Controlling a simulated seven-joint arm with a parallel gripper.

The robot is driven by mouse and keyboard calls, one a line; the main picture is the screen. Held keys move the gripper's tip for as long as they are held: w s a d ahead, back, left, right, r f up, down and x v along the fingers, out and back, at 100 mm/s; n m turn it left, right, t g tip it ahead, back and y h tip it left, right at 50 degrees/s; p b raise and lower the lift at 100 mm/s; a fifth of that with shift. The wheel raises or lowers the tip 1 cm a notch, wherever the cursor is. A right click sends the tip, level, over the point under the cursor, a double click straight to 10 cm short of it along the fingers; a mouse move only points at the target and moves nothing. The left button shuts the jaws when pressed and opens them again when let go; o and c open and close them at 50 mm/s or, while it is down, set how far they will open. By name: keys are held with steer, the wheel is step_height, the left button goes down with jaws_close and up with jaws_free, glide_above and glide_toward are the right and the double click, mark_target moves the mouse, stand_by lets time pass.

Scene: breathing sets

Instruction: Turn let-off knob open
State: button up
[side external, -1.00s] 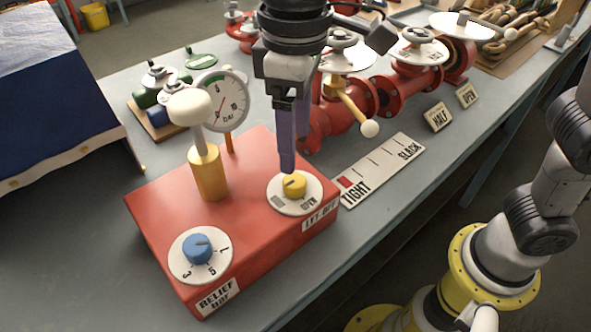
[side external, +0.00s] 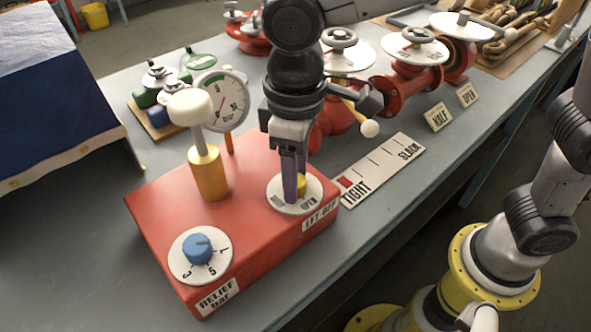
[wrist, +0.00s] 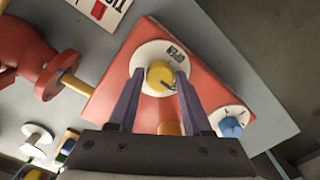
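The yellow let-off knob (wrist: 159,76) sits on a round white plate (wrist: 147,56) marked OPEN, on top of the red box (wrist: 107,97). In the side external view the knob (side external: 301,188) is partly hidden behind a finger. My gripper (wrist: 160,72) has its two purple fingers apart, one on each side of the knob. In the side external view my gripper (side external: 295,190) points down with its tips low at the plate. Thin gaps seem to show beside the knob. In the wrist view its dark pointer mark faces lower right, away from the OPEN lettering.
The blue relief knob (side external: 198,249) is at the box's front left. A white-capped yellow post (side external: 208,170) and a gauge (side external: 222,101) stand behind. A TIGHT–SLACK strip (side external: 383,168) lies right of the box. Red valve pipework (side external: 405,88) stands at the back right.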

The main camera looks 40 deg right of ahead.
jaws_close()
steer(key=shift+n, duration=0.3)
steer(key=n, duration=0.3)
steer(key=shift+n, duration=0.4)
steer(key=n, duration=0.4)
steer(key=shift+n, duration=0.3)
steer(key=n, duration=0.4)
steer(key=shift+w+n, duration=0.1)
steer(key=shift+n, duration=2)
steer(key=shift+r, duration=0.1)
